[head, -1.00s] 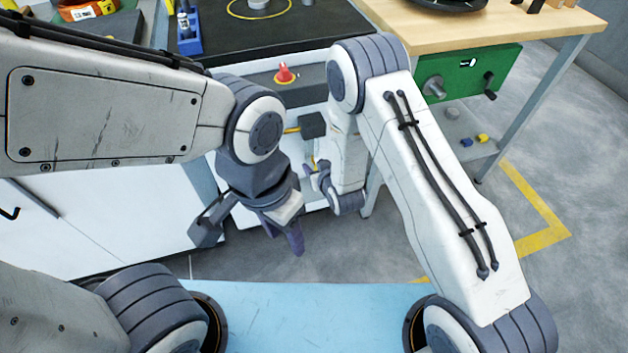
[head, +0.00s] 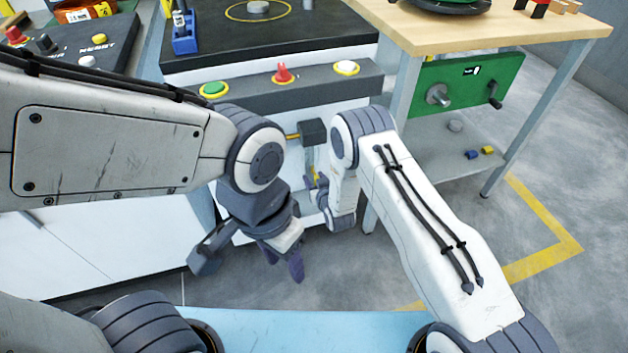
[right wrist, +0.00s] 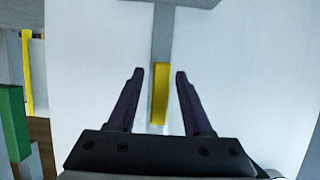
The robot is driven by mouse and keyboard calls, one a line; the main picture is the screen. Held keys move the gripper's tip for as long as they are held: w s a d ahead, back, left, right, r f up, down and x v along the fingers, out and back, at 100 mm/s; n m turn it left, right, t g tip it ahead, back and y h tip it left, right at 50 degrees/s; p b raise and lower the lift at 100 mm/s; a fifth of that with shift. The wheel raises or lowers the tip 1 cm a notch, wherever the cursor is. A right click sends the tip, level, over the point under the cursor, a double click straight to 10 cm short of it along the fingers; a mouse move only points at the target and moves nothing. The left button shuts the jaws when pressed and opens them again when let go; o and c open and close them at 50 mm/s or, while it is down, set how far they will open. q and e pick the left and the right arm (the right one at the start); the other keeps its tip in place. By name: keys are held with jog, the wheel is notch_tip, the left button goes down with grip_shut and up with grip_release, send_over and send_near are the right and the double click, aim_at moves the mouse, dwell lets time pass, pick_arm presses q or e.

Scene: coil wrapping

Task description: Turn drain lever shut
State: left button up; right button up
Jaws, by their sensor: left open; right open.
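The drain lever is a yellow upright bar (right wrist: 160,93) on a grey strip in the right wrist view. It stands between the open dark fingers of my right gripper (right wrist: 158,95), with a gap on each side. In the head view a small piece of yellow (head: 313,174) shows beside the right gripper (head: 322,192), low on the front of the white cabinet; the rest is hidden behind my right arm. My left gripper (head: 283,264) is open and empty, pointing down in front of the cabinet, to the left of the right gripper.
A grey panel above carries a green button (head: 213,89), a red knob (head: 283,74) and a yellow-white button (head: 346,68). A dark box (head: 312,131) juts out below it. A wooden table (head: 480,30) with a green crank box (head: 465,80) stands at right. Floor at right is clear.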

jog(key=shift+w, duration=0.25)
grip_shut()
